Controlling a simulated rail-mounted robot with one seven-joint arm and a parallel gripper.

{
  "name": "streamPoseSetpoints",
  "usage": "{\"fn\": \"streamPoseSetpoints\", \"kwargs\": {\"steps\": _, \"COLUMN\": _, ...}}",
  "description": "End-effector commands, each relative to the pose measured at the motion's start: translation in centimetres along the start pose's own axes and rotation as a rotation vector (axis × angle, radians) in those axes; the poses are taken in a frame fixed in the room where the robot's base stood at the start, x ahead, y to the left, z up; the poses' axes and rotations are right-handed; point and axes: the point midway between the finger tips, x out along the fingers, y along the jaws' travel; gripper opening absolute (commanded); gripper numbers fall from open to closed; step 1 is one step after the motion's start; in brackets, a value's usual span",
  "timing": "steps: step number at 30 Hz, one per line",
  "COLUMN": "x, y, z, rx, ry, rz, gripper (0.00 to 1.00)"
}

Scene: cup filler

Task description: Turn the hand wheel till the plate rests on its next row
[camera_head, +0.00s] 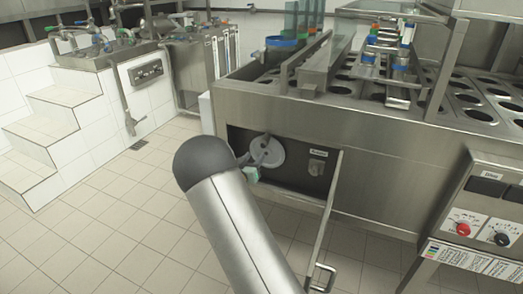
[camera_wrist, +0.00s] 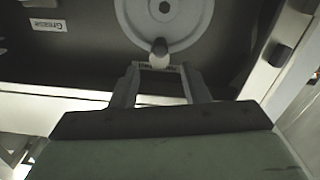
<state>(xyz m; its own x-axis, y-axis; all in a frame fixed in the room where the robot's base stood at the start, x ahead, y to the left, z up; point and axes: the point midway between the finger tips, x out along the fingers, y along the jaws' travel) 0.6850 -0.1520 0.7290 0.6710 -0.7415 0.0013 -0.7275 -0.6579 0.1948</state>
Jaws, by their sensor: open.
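The hand wheel (camera_head: 270,152) is a light grey disc in the dark recess of the steel machine's front. In the wrist view the wheel (camera_wrist: 190,18) fills the top centre, with its hub hole showing. Its handle (camera_wrist: 160,49) has a dark rounded end and a pale lower part. My gripper (camera_wrist: 160,68) is open, with one finger on each side of the handle's lower end; I cannot tell whether they touch it. In the head view my arm partly hides my gripper (camera_head: 251,173). The perforated plate (camera_head: 467,100) shows rows of round holes on top of the machine.
A label reading "Grease" (camera_wrist: 48,25) is on the recess's back wall. An open door panel (camera_head: 330,210) stands at the recess's right side. A control panel with red and black knobs (camera_head: 463,229) is at the right. The tiled floor (camera_head: 110,215) at left is clear; white steps (camera_head: 60,125) stand beyond.

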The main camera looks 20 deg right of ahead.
Motion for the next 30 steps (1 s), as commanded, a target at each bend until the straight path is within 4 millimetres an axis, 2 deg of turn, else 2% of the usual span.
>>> {"fn": "streamPoseSetpoints", "kwargs": {"steps": 3, "x": 2.7, "y": 0.0, "z": 0.1, "rx": 0.0, "ry": 0.0, "rz": 0.002, "gripper": 0.41}}
{"fn": "streamPoseSetpoints", "kwargs": {"steps": 9, "x": 5.9, "y": 0.0, "z": 0.1, "rx": 0.001, "ry": 0.0, "rz": 0.001, "gripper": 0.41}}
{"fn": "streamPoseSetpoints", "kwargs": {"steps": 15, "x": 7.3, "y": 0.0, "z": 0.0, "rx": 0.0, "ry": 0.0, "rz": -0.001, "gripper": 0.41}}
{"fn": "streamPoseSetpoints", "kwargs": {"steps": 23, "x": 7.5, "y": 0.0, "z": 0.0, "rx": 0.0, "ry": -0.001, "rz": -0.001, "gripper": 0.41}}
{"fn": "streamPoseSetpoints", "kwargs": {"steps": 24, "x": 7.5, "y": 0.0, "z": 0.0, "rx": 0.0, "ry": -0.001, "rz": -0.001, "gripper": 0.39}}
{"fn": "streamPoseSetpoints", "kwargs": {"steps": 28, "x": 7.5, "y": 0.0, "z": 0.0, "rx": 0.0, "ry": -0.001, "rz": -0.001, "gripper": 0.03}}
{"fn": "streamPoseSetpoints", "kwargs": {"steps": 30, "x": 7.5, "y": 0.0, "z": 0.0, "rx": 0.0, "ry": -0.001, "rz": -0.001, "gripper": 0.0}}
